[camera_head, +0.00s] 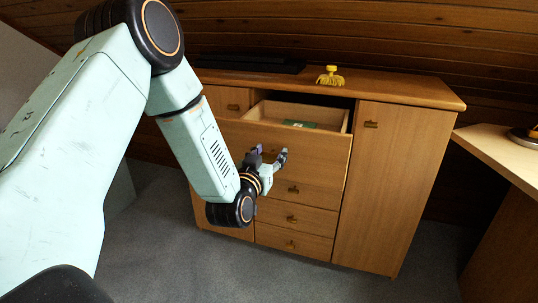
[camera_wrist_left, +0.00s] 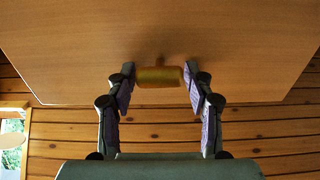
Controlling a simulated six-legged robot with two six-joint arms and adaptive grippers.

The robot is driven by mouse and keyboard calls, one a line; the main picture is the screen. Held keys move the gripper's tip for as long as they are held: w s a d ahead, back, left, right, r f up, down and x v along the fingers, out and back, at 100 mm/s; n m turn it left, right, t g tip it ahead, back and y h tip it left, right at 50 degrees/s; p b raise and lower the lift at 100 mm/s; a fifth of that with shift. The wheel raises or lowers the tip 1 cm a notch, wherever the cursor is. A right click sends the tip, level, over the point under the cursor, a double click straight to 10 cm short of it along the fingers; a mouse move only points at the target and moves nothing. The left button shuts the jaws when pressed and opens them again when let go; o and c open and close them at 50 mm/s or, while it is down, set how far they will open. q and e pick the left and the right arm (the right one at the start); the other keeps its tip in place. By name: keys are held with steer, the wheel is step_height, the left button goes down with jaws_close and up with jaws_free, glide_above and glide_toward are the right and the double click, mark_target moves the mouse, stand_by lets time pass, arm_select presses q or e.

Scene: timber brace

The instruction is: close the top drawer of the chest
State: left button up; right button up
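The wooden chest (camera_head: 392,185) stands against the wall in the head view. Its top drawer (camera_head: 315,155) is pulled out, and a green item (camera_head: 299,124) lies inside it. My left gripper (camera_head: 270,155) is in front of the drawer's front panel. In the left wrist view the drawer front (camera_wrist_left: 160,30) fills the upper part, and its brass-coloured handle (camera_wrist_left: 159,76) sits between the two fingertips of my left gripper (camera_wrist_left: 158,75). The fingers are spread, with narrow gaps beside the handle. My right gripper is not in view.
Lower drawers (camera_head: 292,216) are shut. A wooden table (camera_head: 505,155) stands at the right. Grey carpet (camera_head: 330,280) in front is clear.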

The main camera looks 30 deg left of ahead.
arm_select(q)
jaws_close()
stand_by(0.3)
